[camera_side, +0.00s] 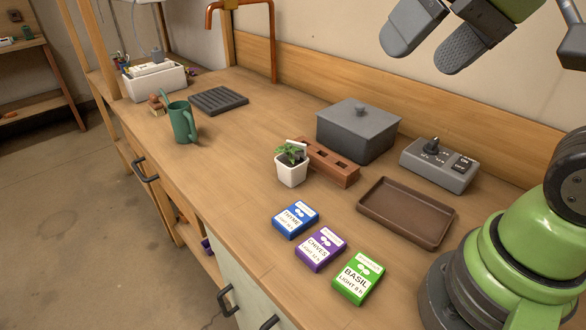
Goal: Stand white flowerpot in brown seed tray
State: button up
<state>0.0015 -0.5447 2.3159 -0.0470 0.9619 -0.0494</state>
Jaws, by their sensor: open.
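The white flowerpot (291,174) stands upright on the wooden counter, with a small green plant and a pale tag in it. It is in front of a reddish-brown brick block with holes. The brown seed tray (447,229) lies flat and empty on the counter to the right of the pot, close to my arm. My gripper (427,50) is high up at the top right, well above the counter, with its two grey fingers apart and nothing between them. Part of it is cut off by the frame's top edge.
The brick block (334,165), a grey lidded box (356,133) and a grey control box (438,166) stand behind. Seed packets in blue (295,220), purple (320,250) and green (358,279) lie in front. A green mug (183,122) stands left. Counter between pot and tray is clear.

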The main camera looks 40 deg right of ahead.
jog(key=w+n+g, duration=0.1)
jog(key=w+g, duration=0.1)
jog(key=w, duration=0.8)
jog(key=n+g+h, duration=0.2)
jog(key=n+g, duration=0.1)
jog(key=g, duration=0.1)
send_over(291, 162)
notch_tip(291, 162, down, 22)
jog(key=shift+w+r, duration=0.15)
jog(key=shift+r, duration=0.1)
jog(key=shift+s+d+f, duration=0.1)
jog(key=shift+f, duration=1.5)
jog(key=shift+s+f, duration=0.1)
jog(key=shift+f, duration=1.45)
jog(key=c, duration=1.1)
jog(key=shift+r, duration=0.15)
